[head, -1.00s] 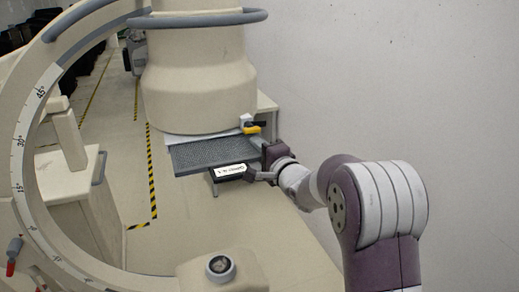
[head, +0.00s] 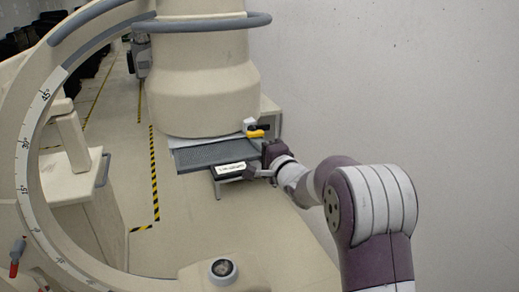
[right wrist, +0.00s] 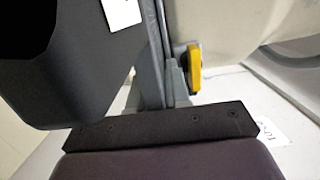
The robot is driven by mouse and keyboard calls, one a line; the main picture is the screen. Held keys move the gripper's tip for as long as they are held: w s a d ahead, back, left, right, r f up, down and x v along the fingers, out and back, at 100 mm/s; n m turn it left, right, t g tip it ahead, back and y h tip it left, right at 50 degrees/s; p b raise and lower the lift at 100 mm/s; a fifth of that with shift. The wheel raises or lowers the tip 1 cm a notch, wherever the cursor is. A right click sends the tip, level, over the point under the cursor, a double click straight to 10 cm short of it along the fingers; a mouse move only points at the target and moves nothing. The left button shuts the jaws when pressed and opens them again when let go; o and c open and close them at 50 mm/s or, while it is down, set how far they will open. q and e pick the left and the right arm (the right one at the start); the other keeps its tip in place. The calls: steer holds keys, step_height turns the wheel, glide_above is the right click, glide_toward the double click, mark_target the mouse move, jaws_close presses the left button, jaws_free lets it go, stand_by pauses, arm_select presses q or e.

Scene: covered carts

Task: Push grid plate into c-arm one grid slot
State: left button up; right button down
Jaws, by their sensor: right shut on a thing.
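The grid plate (head: 212,155) is a flat dark grey sheet. In the head view it lies level at the foot of the c-arm's cream column (head: 205,90), its far part hidden beneath it and its near part sticking out. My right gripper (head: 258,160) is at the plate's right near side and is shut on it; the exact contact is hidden. In the right wrist view grey rail-like edges (right wrist: 155,55) run away from the dark gripper part at the bottom. My left gripper is not in view.
A yellow lever (head: 255,133) sits right of the plate and shows in the right wrist view (right wrist: 194,68). A black part with a white label (head: 231,170) is just below the plate. The c-arm ring (head: 32,150) curves at left. A wall stands at right.

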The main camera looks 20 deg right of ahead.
steer(key=shift+w+r, duration=0.1)
steer(key=shift+w, duration=0.7)
